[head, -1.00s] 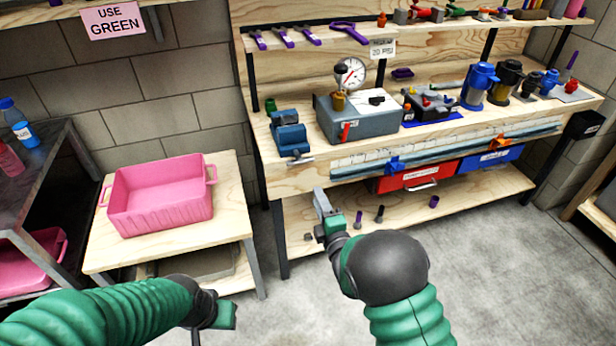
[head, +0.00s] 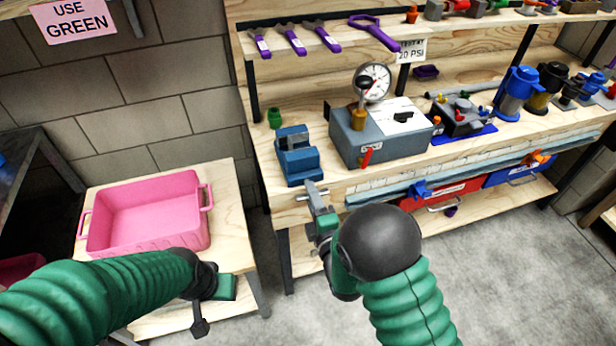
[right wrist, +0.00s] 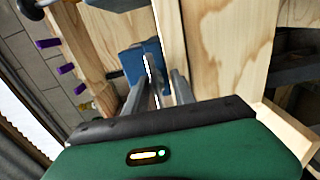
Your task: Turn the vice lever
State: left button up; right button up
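The blue vice (head: 297,155) sits at the workbench's left front corner. Its silver lever (head: 312,193) hangs at the front, below the jaws. My right gripper (head: 317,196) is at the lever, its fingertips overlapping it in the head view. In the right wrist view, the fingers (right wrist: 160,92) are apart and point at the vice (right wrist: 133,64). I cannot tell whether they touch the lever, which the fingers partly hide. My left gripper (head: 203,318) hangs low in front of the small table, away from the vice; its fingers are unclear.
A grey box with a gauge (head: 380,137) stands right of the vice. A pink bin (head: 150,235) is on the small wooden table at left. Red (head: 440,193) and blue drawers are under the bench. Purple-handled tools hang above. The floor at right is clear.

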jog(key=shift+w+a+r, duration=0.15)
jog(key=shift+d+r, duration=0.1)
jog(key=shift+d, duration=0.1)
grip_shut()
jog(key=shift+a, duration=0.1)
